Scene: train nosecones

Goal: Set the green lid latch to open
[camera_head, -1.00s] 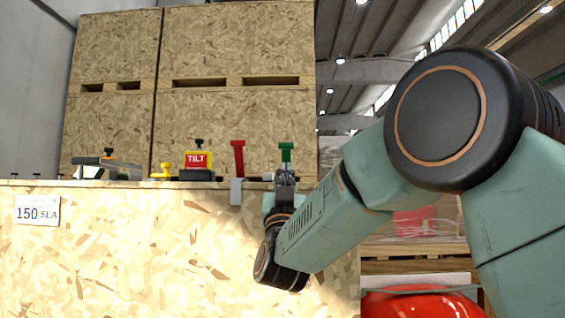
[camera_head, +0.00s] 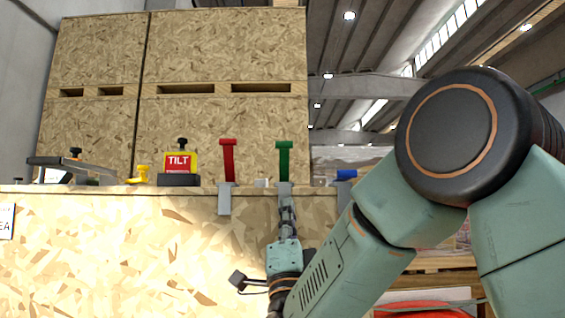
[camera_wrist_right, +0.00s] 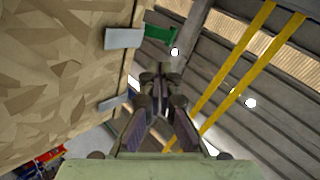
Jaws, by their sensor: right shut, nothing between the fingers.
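The green lid latch (camera_head: 284,160) stands upright with a T-shaped top at the crate's upper edge, above a grey metal plate. In the right wrist view the green latch (camera_wrist_right: 158,35) juts out beyond its grey plate (camera_wrist_right: 122,38). My right gripper (camera_head: 287,203) points up just below the latch, in front of the crate face. Its fingers (camera_wrist_right: 162,75) are shut and empty, with the green part beyond the tips in the wrist view. I cannot tell whether they touch the latch. My left gripper is out of view.
A red latch (camera_head: 228,158) stands upright left of the green one. A blue latch (camera_head: 346,174) lies low to the right. A TILT box (camera_head: 179,165) and a yellow piece (camera_head: 141,174) are further left. The crate (camera_head: 130,240) fills the front.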

